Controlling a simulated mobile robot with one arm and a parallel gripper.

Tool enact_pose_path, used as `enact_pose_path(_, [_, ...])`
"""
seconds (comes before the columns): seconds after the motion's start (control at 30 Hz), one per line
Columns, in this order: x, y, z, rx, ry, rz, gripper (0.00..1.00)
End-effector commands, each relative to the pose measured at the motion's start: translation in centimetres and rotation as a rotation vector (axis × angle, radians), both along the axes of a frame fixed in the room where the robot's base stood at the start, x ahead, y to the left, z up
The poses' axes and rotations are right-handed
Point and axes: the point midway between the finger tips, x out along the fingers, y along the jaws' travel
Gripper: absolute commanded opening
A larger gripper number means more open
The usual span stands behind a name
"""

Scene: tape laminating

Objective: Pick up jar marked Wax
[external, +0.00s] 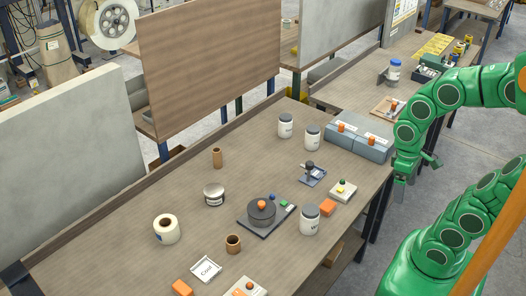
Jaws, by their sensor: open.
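Several jars stand upright on the wooden table, and their labels are too small to read, so I cannot tell which is marked Wax. Two pale jars with dark lids stand at the back, a left one (285,127) and a right one (312,139). A similar jar (309,221) stands near the front edge. A short, wide jar (214,196) with a dark band stands left of the middle. A blue-lidded jar (394,73) stands on the farther bench. My gripper (413,170) is open and empty, beyond the table's right edge, apart from every jar.
Grey-blue boxes (359,143) with orange knobs sit at the table's right end. A dark round device (261,213) is mid-table, with a tape roll (166,229), brown cylinders (217,158) and a "Cool" sign (206,269) to its left.

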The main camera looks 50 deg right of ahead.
Motion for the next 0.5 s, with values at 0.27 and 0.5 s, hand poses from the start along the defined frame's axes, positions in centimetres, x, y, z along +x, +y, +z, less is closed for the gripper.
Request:
enact_pose_path(0.27, [0.7,1.5,-1.9,0.086,0.142,-0.128,0.91])
enact_pose_path(0.5, [1.7,3.7,-3.4,0.200,0.277,-0.247,0.91])
